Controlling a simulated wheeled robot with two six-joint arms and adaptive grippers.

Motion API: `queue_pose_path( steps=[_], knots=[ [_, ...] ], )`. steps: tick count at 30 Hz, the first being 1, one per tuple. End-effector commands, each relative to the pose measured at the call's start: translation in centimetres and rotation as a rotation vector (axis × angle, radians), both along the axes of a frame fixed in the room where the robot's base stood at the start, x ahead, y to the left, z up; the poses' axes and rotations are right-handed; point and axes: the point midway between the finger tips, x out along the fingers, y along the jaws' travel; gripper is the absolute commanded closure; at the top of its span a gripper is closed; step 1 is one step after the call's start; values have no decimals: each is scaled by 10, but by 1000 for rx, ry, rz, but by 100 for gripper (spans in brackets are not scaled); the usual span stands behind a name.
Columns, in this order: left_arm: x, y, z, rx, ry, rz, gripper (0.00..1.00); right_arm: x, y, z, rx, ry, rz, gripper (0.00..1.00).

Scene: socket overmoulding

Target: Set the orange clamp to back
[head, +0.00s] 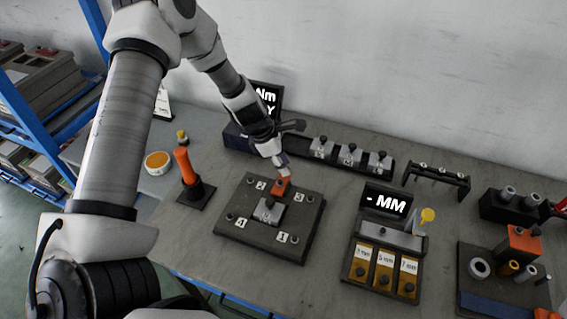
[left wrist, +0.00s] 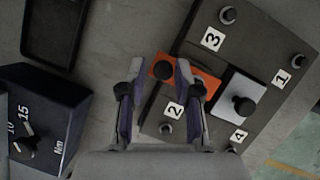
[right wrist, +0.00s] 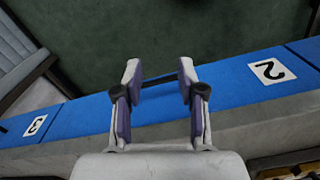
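The orange clamp (head: 281,185) lies on the dark plate (head: 243,238), at its back edge between labels 2 and 3, behind a silver block (head: 266,212). In the left wrist view the clamp (left wrist: 205,83) shows a black knob. My left gripper (head: 283,168) is right above the clamp. In that wrist view its open fingers (left wrist: 162,72) stand either side of the knob, with gaps; whether they touch the clamp I cannot tell. My right gripper (right wrist: 160,72) is open and empty, out of the head view, over a blue strip with labels.
A black box with a display (head: 235,138) and a tray of knobbed blocks (head: 350,158) stand behind the plate. An orange-handled tool (head: 186,167) stands at left. A gauge unit with an MM display (head: 388,203) stands at right.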

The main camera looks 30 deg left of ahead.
Motion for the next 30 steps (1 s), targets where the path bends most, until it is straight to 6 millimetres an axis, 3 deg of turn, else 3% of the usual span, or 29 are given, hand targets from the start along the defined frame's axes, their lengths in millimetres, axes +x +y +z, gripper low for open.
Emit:
queue_pose_path(
  steps=[8, 13, 24, 30],
  knots=[
    [-1, 2, 6, -2, -1, 0, 68, 0, 0, 0, 0, 0, 0, 60],
    [-6, 9, 30, -2, -6, -1, 68, 0, 0, 0, 0, 0, 0, 60],
    [-25, 33, 104, -4, -5, 0, 68, 0, 0, 0, 0, 0, 0, 60],
    [-29, 37, 112, 0, -2, -1, 68, 0, 0, 0, 0, 0, 0, 60]
  ],
)
